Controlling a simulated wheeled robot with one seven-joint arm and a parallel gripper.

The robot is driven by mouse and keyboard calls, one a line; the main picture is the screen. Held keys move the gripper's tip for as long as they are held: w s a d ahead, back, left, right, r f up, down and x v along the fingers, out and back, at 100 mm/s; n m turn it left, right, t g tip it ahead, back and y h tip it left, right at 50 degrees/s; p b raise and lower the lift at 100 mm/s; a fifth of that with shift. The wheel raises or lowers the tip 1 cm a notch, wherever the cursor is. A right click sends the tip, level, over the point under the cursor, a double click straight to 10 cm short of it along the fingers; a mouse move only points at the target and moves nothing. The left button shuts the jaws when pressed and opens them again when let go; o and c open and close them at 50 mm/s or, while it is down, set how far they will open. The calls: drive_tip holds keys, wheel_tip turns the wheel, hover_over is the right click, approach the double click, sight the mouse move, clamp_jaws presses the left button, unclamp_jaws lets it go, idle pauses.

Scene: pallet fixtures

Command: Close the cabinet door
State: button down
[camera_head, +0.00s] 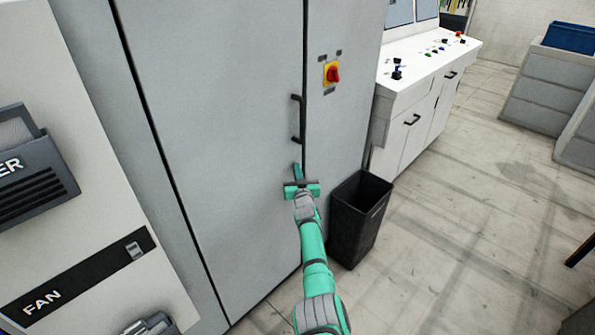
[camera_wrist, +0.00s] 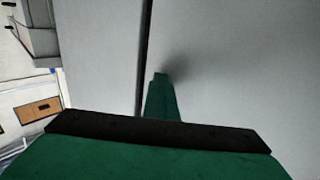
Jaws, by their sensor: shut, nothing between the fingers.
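The grey cabinet door (camera_head: 220,120) stands upright in the head view and looks flush or nearly flush with the panel to its right. A narrow dark seam runs along its right edge beside the black handle (camera_head: 297,119). My gripper (camera_head: 297,168) is shut and empty, just below the handle, at or very close to the door surface near the seam. In the wrist view the shut green fingers (camera_wrist: 160,80) point at the grey door (camera_wrist: 230,60), with a soft shadow beside the tips and the dark seam to their left. Contact cannot be told for certain.
A red and yellow switch (camera_head: 332,74) is on the right panel. A black bin (camera_head: 358,220) stands on the floor right of my arm. A white control desk (camera_head: 420,85) is behind it. A FAN-labelled unit (camera_head: 75,265) is at left. The floor at right is mostly clear.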

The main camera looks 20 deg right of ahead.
drive_tip(key=shift+w+a+r, duration=0.25)
drive_tip(key=shift+a+r, duration=0.05)
drive_tip(key=shift+r, duration=0.15)
drive_tip(key=s+d, duration=0.7)
drive_tip(key=s, duration=0.5)
drive_tip(key=shift+s+d+f, duration=0.2)
drive_tip(key=shift+s+f, duration=0.2)
drive_tip(key=shift+f, duration=0.05)
